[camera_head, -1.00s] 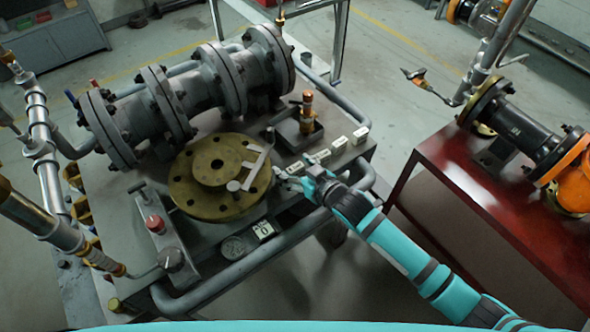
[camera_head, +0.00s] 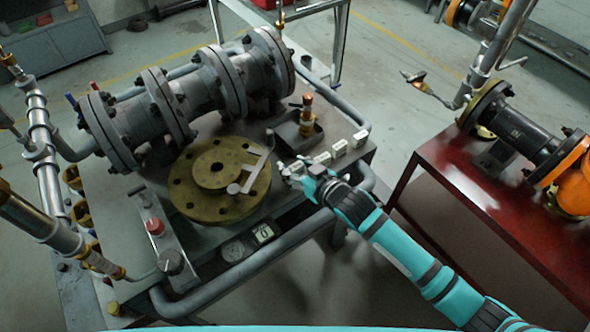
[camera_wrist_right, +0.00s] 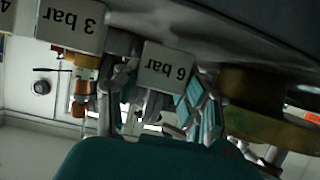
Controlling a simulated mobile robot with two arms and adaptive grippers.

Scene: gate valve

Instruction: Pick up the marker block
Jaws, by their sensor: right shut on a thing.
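The marker blocks are small white blocks with black lettering along the right edge of the workbench. Three stand in a row in the head view: a near one (camera_head: 323,158), a middle one (camera_head: 340,147) and a far one (camera_head: 360,138). My right gripper (camera_head: 292,172) is at the near end of this row, beside the brass flange. In the right wrist view its fingers (camera_wrist_right: 158,110) are shut on the block marked "6 bar" (camera_wrist_right: 167,69), whose label appears upside down. The "3 bar" block (camera_wrist_right: 71,22) is beside it. I cannot tell whether the held block touches the bench. My left gripper is out of view.
The round brass flange (camera_head: 190,193) with a grey tool on it lies just left of my right gripper. A small dark tray (camera_head: 286,133) with a brass fitting is behind. A large grey valve pipe (camera_head: 200,95) spans the bench's back. A red table (camera_head: 440,165) stands right.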

